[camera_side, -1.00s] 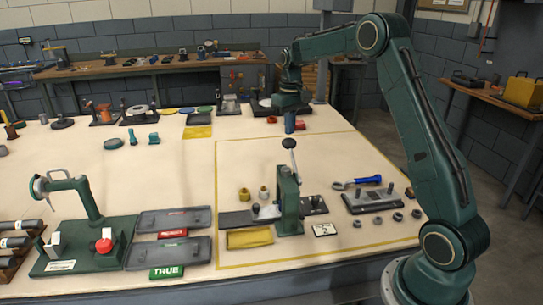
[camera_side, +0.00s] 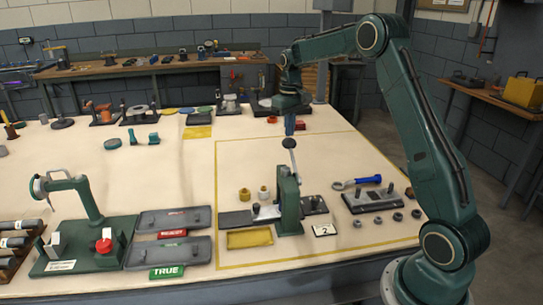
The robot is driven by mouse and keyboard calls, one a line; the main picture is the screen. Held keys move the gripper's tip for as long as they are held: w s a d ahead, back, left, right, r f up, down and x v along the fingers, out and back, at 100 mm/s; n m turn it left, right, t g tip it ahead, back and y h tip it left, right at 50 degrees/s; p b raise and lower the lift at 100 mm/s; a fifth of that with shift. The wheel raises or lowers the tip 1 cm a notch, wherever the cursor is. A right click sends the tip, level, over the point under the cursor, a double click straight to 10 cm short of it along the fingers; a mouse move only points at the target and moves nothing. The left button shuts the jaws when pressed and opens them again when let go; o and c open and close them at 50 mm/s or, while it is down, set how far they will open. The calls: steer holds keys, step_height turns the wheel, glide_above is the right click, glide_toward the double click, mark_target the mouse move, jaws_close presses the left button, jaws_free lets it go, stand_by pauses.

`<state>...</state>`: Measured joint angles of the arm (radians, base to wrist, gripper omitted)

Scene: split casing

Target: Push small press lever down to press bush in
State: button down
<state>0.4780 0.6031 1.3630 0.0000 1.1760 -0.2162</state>
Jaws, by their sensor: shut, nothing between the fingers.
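The small press (camera_side: 288,205) is a green upright frame on a dark base at the middle of the work area. Its lever (camera_side: 292,158) stands up with a black knob (camera_side: 289,143) on top, tilted slightly left. My gripper (camera_side: 290,131) is shut and empty, pointing down just above the knob. In this view its tips look very near the knob; I cannot tell whether they touch. The bush under the press is too small to make out.
A blue-handled tool (camera_side: 367,180) and a grey block with pins (camera_side: 370,200) lie right of the press. A yellow tray (camera_side: 249,238) lies in front. The mat behind the press is mostly clear.

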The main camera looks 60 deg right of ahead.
mark_target(288, 142)
steer(key=shift+f, duration=0.95)
stand_by(0.3)
steer(key=shift+w+d+f, duration=0.2)
steer(key=shift+f, duration=0.5)
steer(key=shift+w+d+f, duration=0.2)
steer(key=shift+f, duration=0.5)
steer(key=shift+w+d+f, duration=0.2)
steer(key=shift+f, duration=0.5)
stand_by(4.7)
